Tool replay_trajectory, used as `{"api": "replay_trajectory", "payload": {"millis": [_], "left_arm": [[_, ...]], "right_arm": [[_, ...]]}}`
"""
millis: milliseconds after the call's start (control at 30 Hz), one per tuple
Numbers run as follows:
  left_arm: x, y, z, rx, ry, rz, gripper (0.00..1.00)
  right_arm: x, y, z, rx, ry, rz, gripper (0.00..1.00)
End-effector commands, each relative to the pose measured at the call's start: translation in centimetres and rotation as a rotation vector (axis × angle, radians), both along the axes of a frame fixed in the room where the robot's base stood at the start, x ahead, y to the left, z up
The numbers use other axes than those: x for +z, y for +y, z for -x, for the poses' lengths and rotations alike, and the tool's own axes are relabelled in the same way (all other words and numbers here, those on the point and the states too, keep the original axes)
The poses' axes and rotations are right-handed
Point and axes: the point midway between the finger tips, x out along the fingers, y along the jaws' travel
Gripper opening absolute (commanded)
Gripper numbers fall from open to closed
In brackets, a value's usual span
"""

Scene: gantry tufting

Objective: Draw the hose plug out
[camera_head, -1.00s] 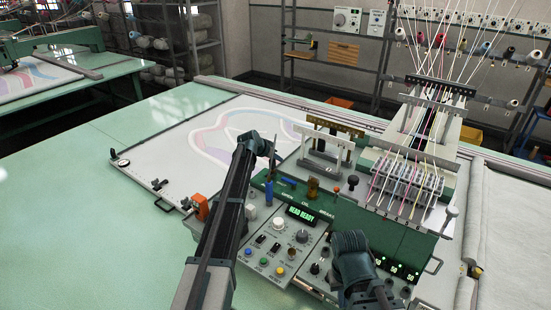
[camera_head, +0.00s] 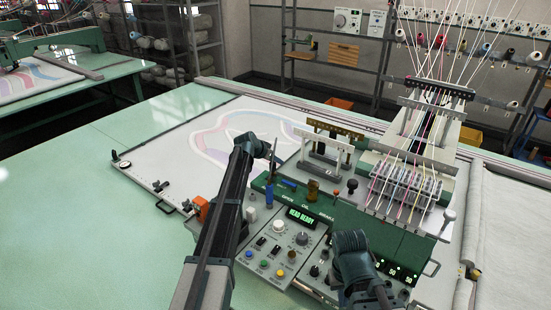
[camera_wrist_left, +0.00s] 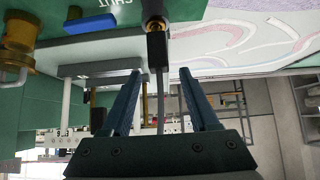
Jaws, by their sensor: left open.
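In the left wrist view, the hose plug (camera_wrist_left: 157,47) is a small dark block with a brass-coloured end, at a black round fitting (camera_wrist_left: 152,12) on the green machine face. A thin grey hose (camera_wrist_left: 160,98) runs from it between my left fingers. My left gripper (camera_wrist_left: 160,72) is open, its blue fingertips spread on both sides and just short of the plug, touching nothing that I can see. In the head view my left arm reaches over the control panel, and the plug cannot be made out there. My right gripper (camera_head: 382,297) is low at the panel's front; its fingers are unclear.
The control panel (camera_head: 268,262) with knobs and buttons lies below my left arm. A white frame (camera_head: 325,158) and the threaded needle head (camera_head: 405,185) stand to the right. The green table (camera_head: 80,200) is clear at left.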

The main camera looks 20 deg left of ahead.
Motion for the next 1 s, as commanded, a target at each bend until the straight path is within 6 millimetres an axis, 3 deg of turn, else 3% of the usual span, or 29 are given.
{"api": "replay_trajectory", "payload": {"millis": [33,300,500,1000], "left_arm": [[1.3,0.2,0.8,0.001,0.000,0.001,0.61],[5.3,1.5,4.5,0.001,0.001,0.000,0.61],[7.6,2.4,6.8,0.001,0.000,0.001,0.61],[7.9,2.7,7.4,-0.001,0.000,-0.001,0.61]], "right_arm": [[1.3,0.0,0.0,-0.001,0.000,0.000,0.00],[5.3,0.0,0.0,-0.001,0.001,-0.001,0.00],[7.6,0.0,0.1,0.002,0.003,0.000,0.00],[7.9,0.0,0.1,0.003,0.003,0.000,0.00]]}}
